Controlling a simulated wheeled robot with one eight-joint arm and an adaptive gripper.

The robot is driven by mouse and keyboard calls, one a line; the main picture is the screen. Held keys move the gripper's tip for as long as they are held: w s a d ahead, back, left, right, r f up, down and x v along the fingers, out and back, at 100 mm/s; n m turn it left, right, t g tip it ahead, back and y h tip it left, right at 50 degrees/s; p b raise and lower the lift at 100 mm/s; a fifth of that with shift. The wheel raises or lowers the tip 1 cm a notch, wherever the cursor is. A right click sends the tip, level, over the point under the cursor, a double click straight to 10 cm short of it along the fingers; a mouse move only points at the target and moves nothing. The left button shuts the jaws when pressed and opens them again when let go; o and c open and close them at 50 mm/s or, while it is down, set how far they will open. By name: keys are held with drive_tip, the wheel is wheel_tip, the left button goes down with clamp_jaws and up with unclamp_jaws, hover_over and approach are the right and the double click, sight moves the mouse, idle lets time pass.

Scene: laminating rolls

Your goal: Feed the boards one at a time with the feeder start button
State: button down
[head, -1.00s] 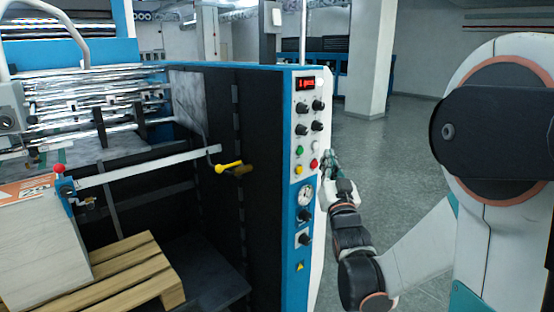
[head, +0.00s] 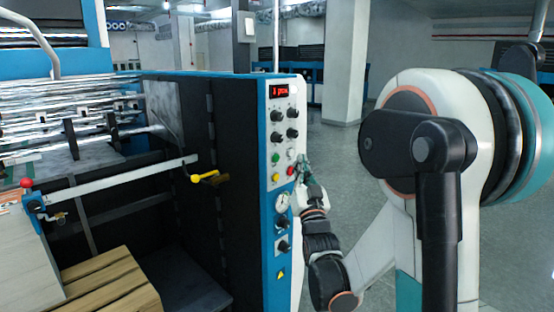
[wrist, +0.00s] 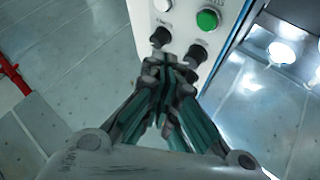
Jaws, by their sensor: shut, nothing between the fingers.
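The control panel (head: 283,130) is on the end of the blue and black machine. It carries a red lit display (head: 280,92), black knobs, a green button (head: 276,157), a white button (head: 291,154), a yellow button (head: 276,177) and a red button (head: 290,171). I cannot read the labels. My gripper (head: 304,166) is at the panel's right edge, fingers together and empty. In the wrist view, its fingertips (wrist: 167,62) overlap the panel by two black knobs, below the green button (wrist: 207,19). Contact cannot be told. A board stack (head: 28,250) stands at left.
A yellow-handled lever (head: 205,178) sticks out from the machine's side. A gauge (head: 283,201) and lower knobs sit below the buttons. Grey floor and a pillar (head: 344,65) lie behind to the right.

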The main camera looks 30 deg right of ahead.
sight(276, 158)
drive_tip(key=shift+w+a, duration=0.3)
drive_tip(key=shift+w, duration=0.55)
drive_tip(key=shift+w+a, duration=0.35)
drive_tip(key=shift+w, duration=0.5)
drive_tip(key=shift+w+a, duration=0.3)
drive_tip(key=shift+w, duration=0.55)
drive_tip(key=shift+w, duration=0.1)
drive_tip(key=shift+w+a, duration=0.1)
drive_tip(key=shift+w, duration=0.15)
drive_tip(key=shift+w+a, duration=0.15)
drive_tip(key=shift+w, duration=0.25)
drive_tip(key=shift+s, duration=0.1)
idle(0.4)
drive_tip(key=shift+s+d+b, duration=0.25)
drive_tip(key=shift+s+b, duration=0.05)
drive_tip(key=shift+s, duration=0.35)
